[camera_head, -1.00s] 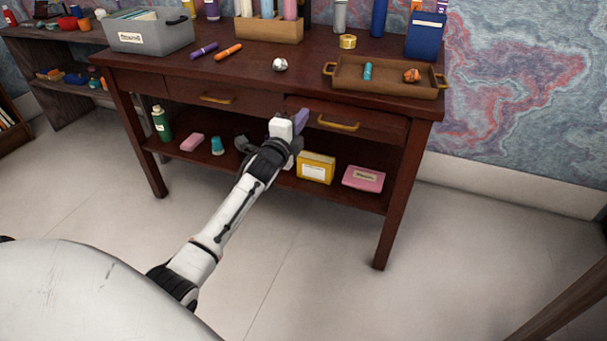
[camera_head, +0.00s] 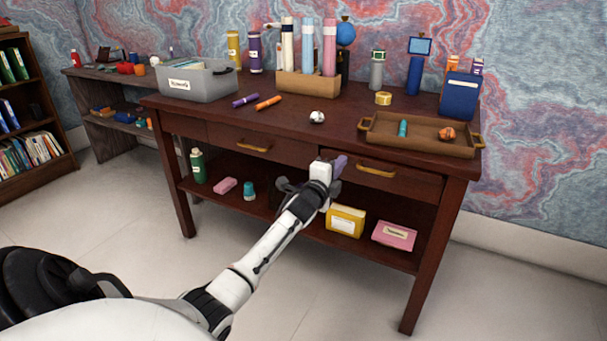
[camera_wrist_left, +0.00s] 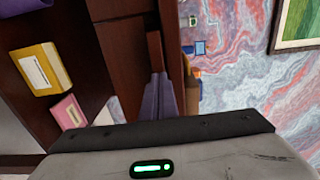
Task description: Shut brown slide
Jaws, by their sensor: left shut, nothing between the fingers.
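The brown desk (camera_head: 300,135) has two front drawers with brass handles. The left drawer (camera_head: 225,138) looks flush with the frame. The right drawer (camera_head: 420,184) seems to stand slightly forward; how far is hard to tell. My left gripper (camera_head: 340,164) has purple fingers, shut and empty, at the left part of the right drawer's front, left of its handle (camera_head: 376,170). In the left wrist view the shut fingers (camera_wrist_left: 158,80) point at a brown wooden edge; whether they touch it is unclear. My right gripper is out of view.
A wooden tray (camera_head: 420,143) sits on the desktop above the right drawer. A yellow box (camera_head: 345,221) and a pink box (camera_head: 394,235) lie on the shelf below. A green bottle (camera_head: 198,166) stands at the shelf's left. The floor in front is clear.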

